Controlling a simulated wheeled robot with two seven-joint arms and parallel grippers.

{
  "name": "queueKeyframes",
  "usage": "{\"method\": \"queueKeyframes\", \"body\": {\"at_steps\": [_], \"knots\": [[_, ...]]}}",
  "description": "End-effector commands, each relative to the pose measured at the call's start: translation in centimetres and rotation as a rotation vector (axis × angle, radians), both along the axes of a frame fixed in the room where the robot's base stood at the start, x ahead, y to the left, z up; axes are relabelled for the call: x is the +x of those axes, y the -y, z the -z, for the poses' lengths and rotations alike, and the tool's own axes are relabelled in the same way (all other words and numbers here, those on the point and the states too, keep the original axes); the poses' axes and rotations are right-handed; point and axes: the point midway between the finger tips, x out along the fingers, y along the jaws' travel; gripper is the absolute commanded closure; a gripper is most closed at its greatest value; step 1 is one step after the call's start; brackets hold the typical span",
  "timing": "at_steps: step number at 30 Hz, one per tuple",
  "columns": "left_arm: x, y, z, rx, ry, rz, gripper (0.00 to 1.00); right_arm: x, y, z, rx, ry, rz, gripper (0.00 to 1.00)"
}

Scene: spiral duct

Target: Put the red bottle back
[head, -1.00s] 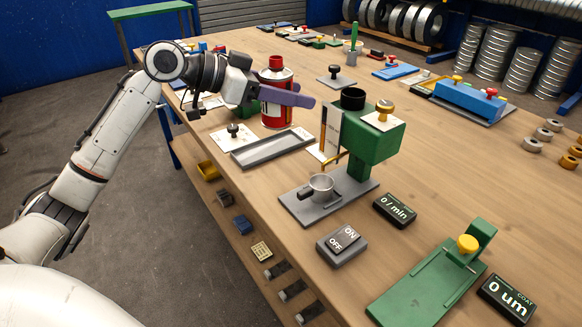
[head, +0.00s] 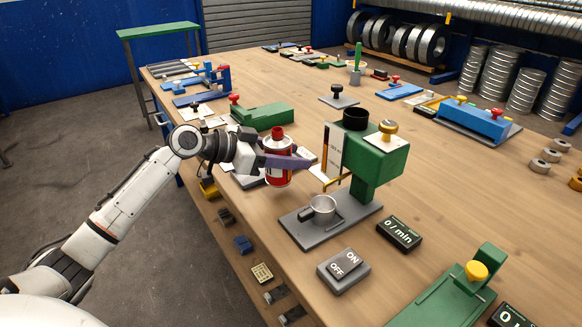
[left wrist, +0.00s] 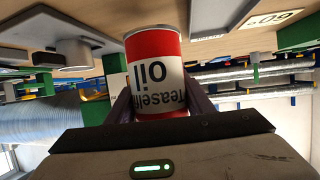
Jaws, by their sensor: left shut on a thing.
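The red bottle (head: 278,168) has a red cap and a white label; in the left wrist view the red bottle (left wrist: 153,48) shows lettering that reads "oil", upside down. My left gripper (head: 284,162) is shut around its body, with purple fingers on both sides. The bottle is upright in the head view, in front of the grey tray (head: 247,181), which is partly hidden behind the gripper and arm. I cannot tell whether the bottle's base touches the table. My right gripper is not in view.
A green machine (head: 368,160) with a small metal cup (head: 322,208) stands just right of the bottle. An ON/OFF switch (head: 343,270) and a display (head: 399,233) are nearer. A green block (head: 264,116) lies behind. The table's left edge runs below the arm.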

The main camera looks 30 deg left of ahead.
Motion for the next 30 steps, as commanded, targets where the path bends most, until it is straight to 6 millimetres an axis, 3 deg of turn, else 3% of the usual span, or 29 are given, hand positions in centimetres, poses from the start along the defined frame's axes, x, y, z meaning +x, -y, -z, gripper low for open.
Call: {"method": "queueKeyframes", "body": {"at_steps": [6,18,19,21,30], "knots": [[0.0,0.0,3.0,-0.003,-0.002,-0.001,0.83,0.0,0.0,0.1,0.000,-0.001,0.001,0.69],[0.0,0.0,3.7,-0.001,0.000,0.000,0.83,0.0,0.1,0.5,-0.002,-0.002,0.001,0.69],[0.0,0.0,3.6,-0.001,-0.003,0.000,0.48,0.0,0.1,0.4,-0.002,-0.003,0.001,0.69],[0.0,0.0,3.6,-0.001,-0.003,0.000,0.36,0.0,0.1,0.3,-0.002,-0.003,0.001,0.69],[0.0,0.0,3.5,-0.001,-0.003,0.000,0.34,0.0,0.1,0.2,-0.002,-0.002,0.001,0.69]]}}
